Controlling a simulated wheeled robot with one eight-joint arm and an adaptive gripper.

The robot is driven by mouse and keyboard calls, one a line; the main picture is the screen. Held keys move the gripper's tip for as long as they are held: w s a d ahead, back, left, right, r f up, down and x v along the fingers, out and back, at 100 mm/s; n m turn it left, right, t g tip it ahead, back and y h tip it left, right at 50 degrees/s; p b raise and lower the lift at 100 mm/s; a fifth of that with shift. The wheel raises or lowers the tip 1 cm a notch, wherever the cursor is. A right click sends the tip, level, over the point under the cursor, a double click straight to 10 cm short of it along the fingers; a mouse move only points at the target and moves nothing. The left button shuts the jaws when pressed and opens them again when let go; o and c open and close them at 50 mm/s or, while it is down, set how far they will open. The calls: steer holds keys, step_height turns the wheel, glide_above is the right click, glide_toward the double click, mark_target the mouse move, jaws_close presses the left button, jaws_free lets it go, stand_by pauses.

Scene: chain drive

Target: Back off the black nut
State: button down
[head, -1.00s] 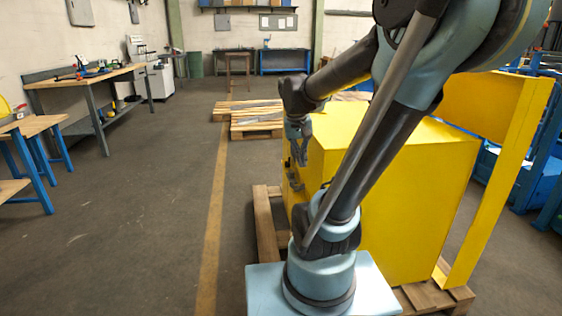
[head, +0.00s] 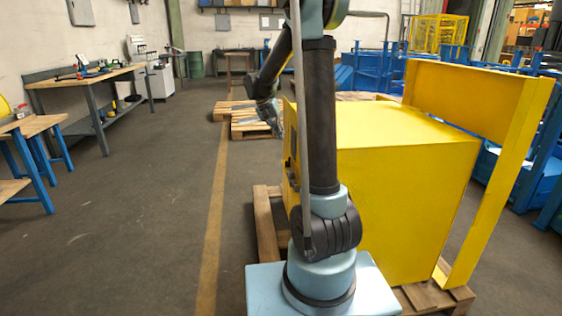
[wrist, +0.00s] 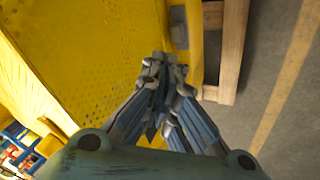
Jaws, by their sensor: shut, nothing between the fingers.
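I cannot make out the black nut in either view. The yellow machine box (head: 400,190) stands on a wooden pallet in the head view, and its perforated face (wrist: 95,45) fills the left of the wrist view. A small grey block (wrist: 179,27) sits on the yellow part near its edge. My gripper (wrist: 163,62) is shut and empty, its fingertips pointing along the yellow face just below the grey block in the picture. I cannot tell whether they touch it. In the head view my gripper (head: 276,128) is small, by the box's far left side.
The wooden pallet (head: 265,225) sticks out left of the box. A yellow upright frame (head: 505,180) stands at its right, with blue racks (head: 375,70) behind. Open floor lies to the left, with a yellow line (head: 211,240). Workbenches (head: 90,85) stand far left.

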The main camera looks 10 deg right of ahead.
steer(key=w+a+f+m+h, duration=0.1)
steer(key=w+a+f, duration=0.2)
steer(key=w+f, duration=0.4)
steer(key=w+a+f+m+h, duration=0.1)
steer(key=w+a+f, duration=0.3)
steer(key=w, duration=0.5)
glide_toward(288, 163)
step_height(288, 163, down, 6)
steer(key=w+d, duration=0.2)
steer(key=shift+d+r, duration=0.15)
steer(key=shift+r, duration=0.05)
steer(key=shift+w, duration=0.1)
